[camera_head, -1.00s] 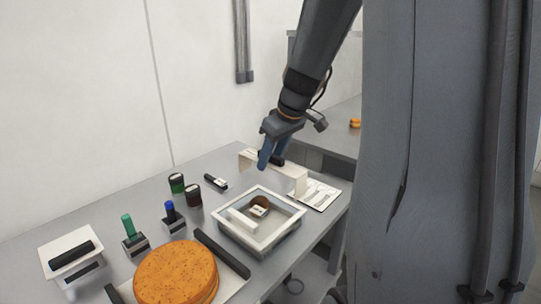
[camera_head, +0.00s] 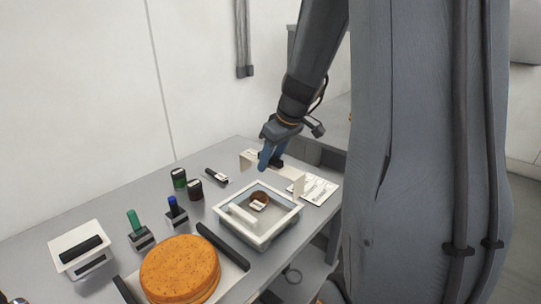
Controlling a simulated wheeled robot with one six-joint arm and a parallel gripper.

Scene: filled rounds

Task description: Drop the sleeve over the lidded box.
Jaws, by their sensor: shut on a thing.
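My gripper (camera_head: 267,160), with blue fingers, points down at the back of the table. It is shut at a cream-white piece (camera_head: 249,158) with a dark part beside the fingertips; this looks like the sleeve. The fingers hide part of it, and I cannot tell if it touches the table. An upright cream end (camera_head: 298,186) shows to its right; I cannot tell whether it is the same piece. A white-topped box (camera_head: 72,240) with a black bar on top stands at the far left. I cannot tell if it is the lidded box.
A pale-rimmed open bin (camera_head: 284,221) holding small items stands in front of my gripper. A printed white card (camera_head: 320,188) lies to the right.

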